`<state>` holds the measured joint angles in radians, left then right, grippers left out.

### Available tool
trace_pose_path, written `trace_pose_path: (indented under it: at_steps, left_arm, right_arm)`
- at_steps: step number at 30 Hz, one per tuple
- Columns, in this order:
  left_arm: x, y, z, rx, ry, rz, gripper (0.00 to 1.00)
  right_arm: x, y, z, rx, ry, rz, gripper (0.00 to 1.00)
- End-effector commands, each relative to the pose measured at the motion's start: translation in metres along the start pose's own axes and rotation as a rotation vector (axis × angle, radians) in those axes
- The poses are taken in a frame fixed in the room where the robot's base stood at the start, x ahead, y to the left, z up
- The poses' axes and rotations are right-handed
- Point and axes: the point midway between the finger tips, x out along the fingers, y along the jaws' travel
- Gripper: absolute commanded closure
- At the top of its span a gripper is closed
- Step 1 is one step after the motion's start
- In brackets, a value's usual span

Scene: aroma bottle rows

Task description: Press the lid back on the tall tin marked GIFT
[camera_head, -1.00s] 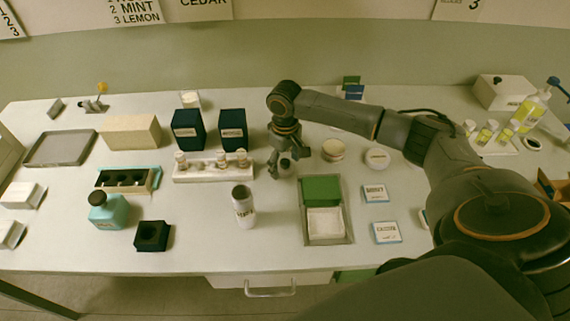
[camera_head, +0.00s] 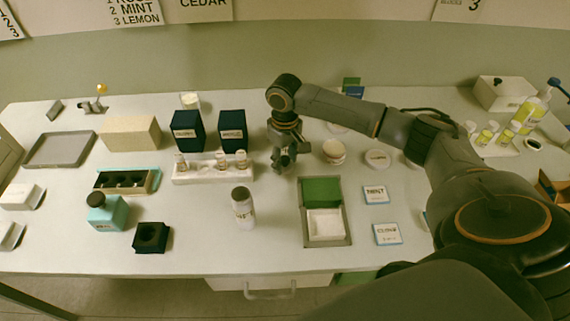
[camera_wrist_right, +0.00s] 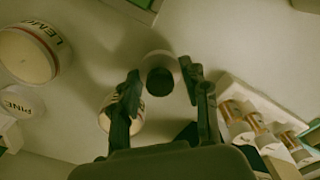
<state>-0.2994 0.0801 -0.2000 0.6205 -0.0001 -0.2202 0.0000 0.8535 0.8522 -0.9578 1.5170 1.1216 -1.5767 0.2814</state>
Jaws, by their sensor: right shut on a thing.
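A tall white tin (camera_head: 243,211) stands upright at the front middle of the table. Its dark lettering is too blurred to read surely, and its top looks grey; I cannot tell whether it is open. My right gripper (camera_head: 283,162) is behind and to the right of it, low over the table beside the bottle rack. In the right wrist view, a pale round piece with a dark round end (camera_wrist_right: 160,81) sits between the fingers of the right gripper (camera_wrist_right: 160,78). I cannot tell whether this is the lid. My left gripper is not in view.
A white rack (camera_head: 205,177) with small bottles is left of my gripper. A LEMON tin (camera_wrist_right: 28,55) and a PINE piece (camera_wrist_right: 20,101) lie to its other side.

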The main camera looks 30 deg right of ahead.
Motion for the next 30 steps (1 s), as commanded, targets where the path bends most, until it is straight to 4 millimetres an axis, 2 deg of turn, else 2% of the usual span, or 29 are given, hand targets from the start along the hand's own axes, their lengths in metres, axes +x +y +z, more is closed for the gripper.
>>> trace_pose_path:
  at_steps: [2, 5, 11, 15, 21, 30]
  left_arm:
    - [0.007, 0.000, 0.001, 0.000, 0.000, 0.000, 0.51]
    - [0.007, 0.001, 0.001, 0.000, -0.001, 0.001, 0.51]
    - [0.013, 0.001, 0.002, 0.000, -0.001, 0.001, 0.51]
    - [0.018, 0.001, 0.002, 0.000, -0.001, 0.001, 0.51]
    - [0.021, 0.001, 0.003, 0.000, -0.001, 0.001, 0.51]
    - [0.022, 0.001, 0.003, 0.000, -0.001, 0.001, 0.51]
  right_arm:
    - [-0.011, 0.000, -0.001, 0.000, 0.005, 0.000, 0.69]
    - [-0.029, -0.005, 0.012, -0.002, 0.003, 0.000, 0.69]
    - [-0.077, -0.022, 0.049, -0.005, 0.005, 0.004, 0.69]
    - [-0.088, -0.037, 0.079, -0.003, 0.001, 0.001, 0.69]
    - [-0.104, -0.052, 0.110, -0.002, 0.001, 0.002, 0.69]
    - [-0.113, -0.060, 0.127, 0.000, 0.000, 0.000, 0.69]
